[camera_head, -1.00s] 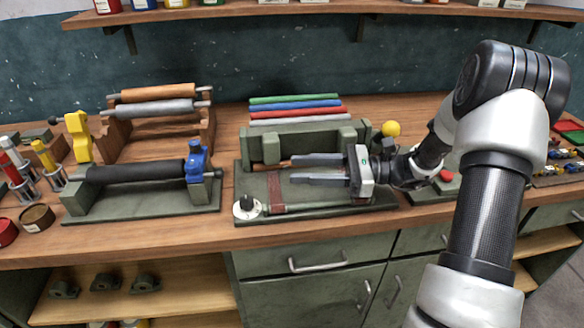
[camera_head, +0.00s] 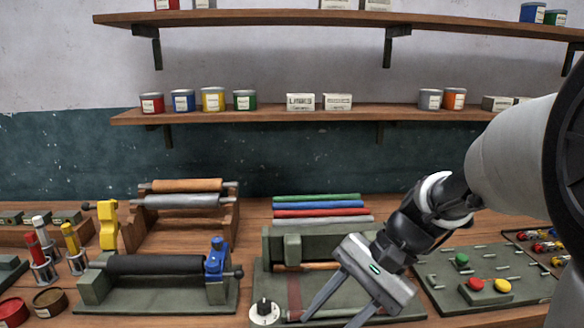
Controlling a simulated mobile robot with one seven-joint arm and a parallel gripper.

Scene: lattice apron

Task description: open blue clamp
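The blue clamp (camera_head: 217,258) sits at the right end of a black roller (camera_head: 155,265) on a green stand (camera_head: 95,287), at the left of the bench. It stands upright over the roller's end; whether its jaw is closed cannot be made out. My gripper (camera_head: 332,318) is to the right of the clamp, over the middle green fixture, and apart from the clamp. Its two fingers are spread and point down to the left, with nothing visible between them. The fingertips are near the bottom edge of the view.
The middle fixture (camera_head: 345,246) has a white dial (camera_head: 264,312) at its front left. A yellow clamp-like part (camera_head: 107,224) and a wooden rack (camera_head: 235,205) stand behind the roller. A board with buttons (camera_head: 440,270) lies right. Shelves with cans hang above.

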